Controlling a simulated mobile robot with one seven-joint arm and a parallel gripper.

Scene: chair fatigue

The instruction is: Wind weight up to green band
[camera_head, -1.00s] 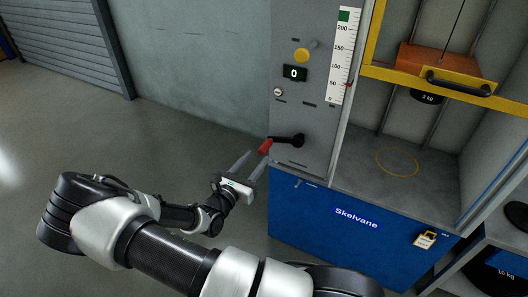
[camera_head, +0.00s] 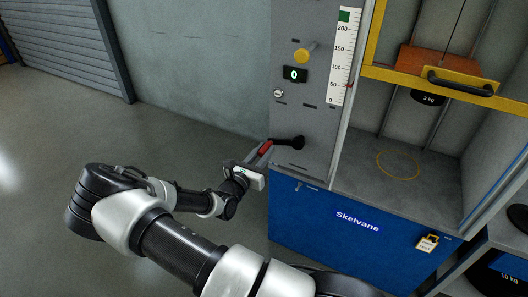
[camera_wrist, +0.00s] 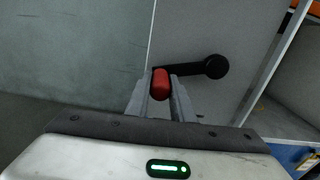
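The crank (camera_head: 285,142) is a black arm with a red handle (camera_head: 266,147), pointing left from its hub on the grey panel. My gripper (camera_head: 262,152) is at the red handle. In the wrist view, my gripper's fingers (camera_wrist: 160,95) lie close on either side of the handle (camera_wrist: 160,84), with little or no gap. The upright white scale (camera_head: 340,55) has a green band (camera_head: 344,15) at its top, above 200. A small red pointer (camera_head: 349,85) sits near the 50 mark. The black 3 kg weight (camera_head: 428,98) hangs in the bay, partly behind a yellow-framed guard.
The panel carries a yellow knob (camera_head: 305,53) and a display (camera_head: 295,74) reading 0. The yellow guard bar (camera_head: 400,82) has a black handle (camera_head: 460,82). A padlock with a tag (camera_head: 427,242) hangs on the blue base (camera_head: 335,235). Floor at left is clear.

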